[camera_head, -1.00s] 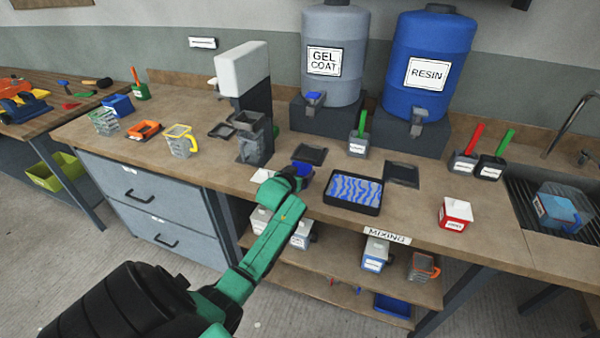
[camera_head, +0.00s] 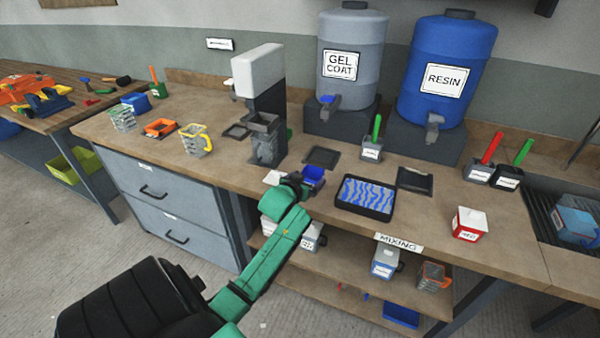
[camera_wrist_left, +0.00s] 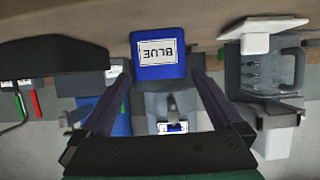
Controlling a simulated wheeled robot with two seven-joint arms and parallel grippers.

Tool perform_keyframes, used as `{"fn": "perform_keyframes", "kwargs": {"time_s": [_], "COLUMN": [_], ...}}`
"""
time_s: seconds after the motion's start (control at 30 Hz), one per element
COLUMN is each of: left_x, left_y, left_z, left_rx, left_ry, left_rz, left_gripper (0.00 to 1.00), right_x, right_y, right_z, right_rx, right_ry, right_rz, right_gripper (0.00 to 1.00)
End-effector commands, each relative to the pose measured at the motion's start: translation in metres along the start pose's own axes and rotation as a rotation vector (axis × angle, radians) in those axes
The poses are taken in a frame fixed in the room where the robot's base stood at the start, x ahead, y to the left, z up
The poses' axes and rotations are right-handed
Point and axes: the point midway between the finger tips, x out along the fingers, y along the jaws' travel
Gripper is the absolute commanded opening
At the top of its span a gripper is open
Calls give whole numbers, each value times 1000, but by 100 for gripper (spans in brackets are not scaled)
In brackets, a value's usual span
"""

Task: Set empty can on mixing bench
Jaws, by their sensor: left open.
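A small blue can (camera_head: 314,173) stands upright near the front edge of the bench top (camera_head: 372,230). The bench carries a MIXING label (camera_head: 399,243) on its front edge. In the left wrist view the can (camera_wrist_left: 160,60) shows a BLUE label and sits ahead, between the lines of the two fingers. I cannot tell whether it is empty. My left gripper (camera_head: 298,184) is open, at the can's near left side; in the wrist view the gripper (camera_wrist_left: 160,80) shows spread fingers and no clear contact. My right gripper is out of view.
A tray with blue waves (camera_head: 364,212) and a dark pad (camera_head: 321,158) lie near the can. The dispenser (camera_head: 266,105) stands behind left. The gel coat drum (camera_head: 350,90) and resin drum (camera_head: 446,92) stand at the back; a red-and-white can (camera_head: 469,225) is farther right.

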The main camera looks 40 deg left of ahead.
Motion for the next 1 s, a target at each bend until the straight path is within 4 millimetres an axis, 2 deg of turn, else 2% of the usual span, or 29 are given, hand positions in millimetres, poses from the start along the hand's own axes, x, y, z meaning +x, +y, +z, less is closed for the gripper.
{"fn": "perform_keyframes", "kwargs": {"time_s": [0.2, 0.4, 1.0], "left_x": [-45, -73, -76], "left_y": [0, 0, 2], "left_z": [2, 1, 3], "left_rx": [-1, -1, 5], "left_ry": [-2, -1, -12], "left_rz": [-1, 0, 2], "left_gripper": [100, 100, 100], "right_x": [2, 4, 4], "right_y": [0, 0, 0], "right_z": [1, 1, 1], "right_rx": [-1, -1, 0], "right_ry": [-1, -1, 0], "right_rz": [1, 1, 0], "right_gripper": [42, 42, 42]}}
